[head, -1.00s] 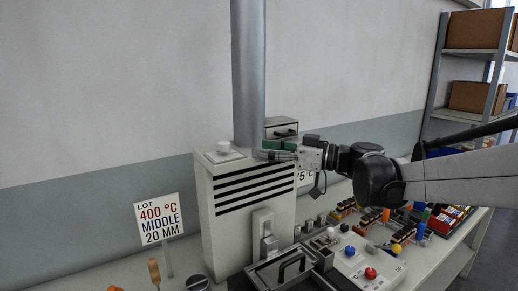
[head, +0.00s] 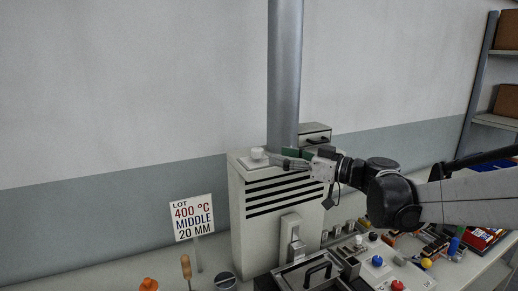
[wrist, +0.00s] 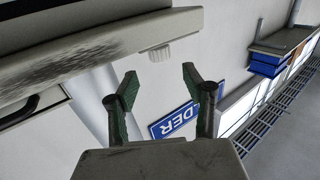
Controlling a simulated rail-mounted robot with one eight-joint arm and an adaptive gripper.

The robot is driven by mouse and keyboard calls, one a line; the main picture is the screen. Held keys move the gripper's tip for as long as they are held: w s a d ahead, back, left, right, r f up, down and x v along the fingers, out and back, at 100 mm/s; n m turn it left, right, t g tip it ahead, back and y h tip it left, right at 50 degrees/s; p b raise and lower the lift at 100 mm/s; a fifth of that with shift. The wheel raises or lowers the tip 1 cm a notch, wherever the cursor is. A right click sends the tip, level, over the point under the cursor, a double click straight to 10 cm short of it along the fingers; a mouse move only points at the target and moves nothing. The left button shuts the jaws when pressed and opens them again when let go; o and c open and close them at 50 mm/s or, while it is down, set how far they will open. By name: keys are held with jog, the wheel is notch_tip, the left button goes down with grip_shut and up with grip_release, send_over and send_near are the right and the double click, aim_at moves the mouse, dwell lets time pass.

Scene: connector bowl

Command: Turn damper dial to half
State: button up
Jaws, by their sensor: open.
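The damper dial, a small white round knob (head: 257,154), stands on the top of the grey vented box (head: 238,205), left of the metal pipe. It also shows in the wrist view (wrist: 160,53) as a ribbed knob, just beyond the fingertips. My gripper (head: 274,162) reaches in from the right, close to the dial's right side. In the wrist view its two green fingers (wrist: 160,80) are apart with nothing between them. The dial appears roughly in line with the gap between them, and apart from both. The dial's marks cannot be read.
The vertical metal pipe (head: 285,75) rises just behind the dial. A sign (head: 193,218) reading 400 °C, MIDDLE, 20 MM stands left of the box. A lidded tray (head: 315,273) and several coloured buttons and parts crowd the bench at front right.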

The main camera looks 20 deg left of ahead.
aim_at(258, 149)
jog(key=p+x, duration=0.1)
jog(key=x, duration=0.7)
jog(key=shift+w+a, duration=0.1)
jog(key=shift+c, duration=0.4)
grip_shut()
